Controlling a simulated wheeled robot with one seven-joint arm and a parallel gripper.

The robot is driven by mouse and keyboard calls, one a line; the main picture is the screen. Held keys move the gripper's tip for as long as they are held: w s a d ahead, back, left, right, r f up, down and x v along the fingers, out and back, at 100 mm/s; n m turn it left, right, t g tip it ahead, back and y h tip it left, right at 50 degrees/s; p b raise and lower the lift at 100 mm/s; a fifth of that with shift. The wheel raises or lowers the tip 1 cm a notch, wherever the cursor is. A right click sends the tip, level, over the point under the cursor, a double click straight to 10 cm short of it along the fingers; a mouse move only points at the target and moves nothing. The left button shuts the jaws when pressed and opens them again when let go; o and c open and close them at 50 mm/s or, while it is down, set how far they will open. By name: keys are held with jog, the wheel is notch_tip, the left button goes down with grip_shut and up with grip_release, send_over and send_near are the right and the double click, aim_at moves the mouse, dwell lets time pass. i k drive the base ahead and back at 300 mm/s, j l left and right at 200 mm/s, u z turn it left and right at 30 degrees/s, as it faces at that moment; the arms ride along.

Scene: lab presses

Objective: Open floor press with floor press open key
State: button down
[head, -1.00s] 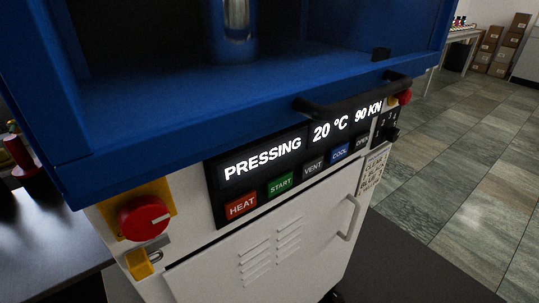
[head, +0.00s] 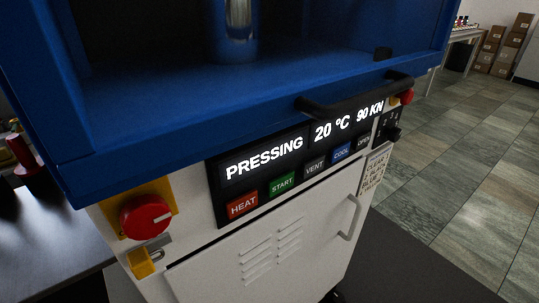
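The floor press (head: 290,255) fills the head view, with a white lower cabinet and a blue upper frame (head: 180,110) around a dark chamber. Its display (head: 264,157) reads "PRESSING", "20 °C" and "90 KN". Below it is a row of keys: red HEAT (head: 243,205), green START (head: 282,184), dark VENT (head: 315,168), blue COOL (head: 342,152) and a dark open key (head: 363,143) at the right end, its label small and partly legible. A black handle bar (head: 355,100) runs above the display. My gripper is not in view.
A black knob (head: 391,134) and a red button (head: 406,97) are at the right. Open tiled floor (head: 460,170) lies right; cardboard boxes (head: 505,45) stand at the back.

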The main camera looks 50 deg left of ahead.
aim_at(363, 139)
jog(key=l+u, duration=0.1)
jog(key=u, duration=0.3)
jog(key=i+l+u, duration=0.1)
jog(key=u, duration=0.35)
jog(key=l+u, duration=0.2)
jog(key=u, duration=0.2)
jog(key=l+u, duration=0.3)
jog(key=l, duration=0.5)
jog(key=l+u, duration=0.3)
jog(key=l, duration=1)
